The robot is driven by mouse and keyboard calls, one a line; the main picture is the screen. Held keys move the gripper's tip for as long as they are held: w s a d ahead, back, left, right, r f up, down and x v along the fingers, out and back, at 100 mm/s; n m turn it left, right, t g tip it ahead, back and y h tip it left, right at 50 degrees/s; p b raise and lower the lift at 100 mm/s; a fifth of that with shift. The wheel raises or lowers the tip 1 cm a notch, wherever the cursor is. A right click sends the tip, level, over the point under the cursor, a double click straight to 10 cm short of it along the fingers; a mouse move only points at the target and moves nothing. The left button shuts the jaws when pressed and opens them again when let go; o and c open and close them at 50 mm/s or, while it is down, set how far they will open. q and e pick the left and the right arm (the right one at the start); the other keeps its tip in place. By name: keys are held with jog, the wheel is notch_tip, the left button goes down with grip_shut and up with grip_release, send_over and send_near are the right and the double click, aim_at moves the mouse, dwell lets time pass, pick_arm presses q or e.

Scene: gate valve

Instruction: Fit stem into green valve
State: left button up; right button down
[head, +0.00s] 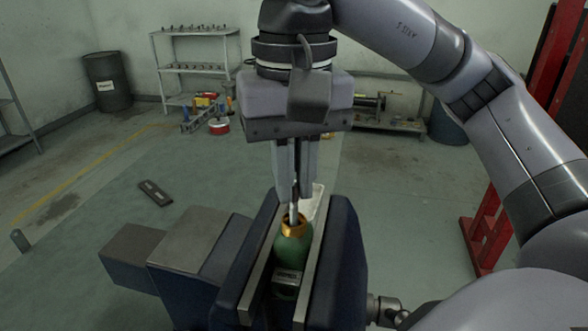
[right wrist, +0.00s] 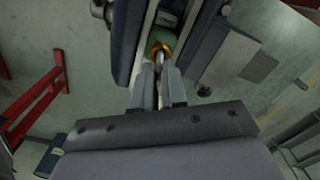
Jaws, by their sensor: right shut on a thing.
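The green valve (head: 289,248) stands between the jaws of a blue vise (head: 340,262), with a brass collar (head: 294,226) at its top. My right gripper (head: 295,194) points down just above the collar and is shut on the metal stem (head: 293,213). The stem's lower end is at the collar's opening; how deep it sits cannot be told. In the right wrist view the stem (right wrist: 160,58) runs from the fingertips (right wrist: 159,70) to the brass collar (right wrist: 161,49). The fingers hide the stem's upper part. My left gripper is not in view.
The vise jaws rise close on both sides of the valve. A dark flat object (head: 155,193) lies on the floor at left. Shelves (head: 196,68), a barrel (head: 107,82) and a red frame (head: 484,225) stand farther off. Open floor lies left of the vise.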

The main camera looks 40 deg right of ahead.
jog(key=shift+f+b, duration=0.45)
jog(key=shift+f, duration=0.25)
jog(key=c, duration=1.1)
grip_release()
jog(key=shift+r+p, duration=1.15)
jog(key=shift+r, duration=2.45)
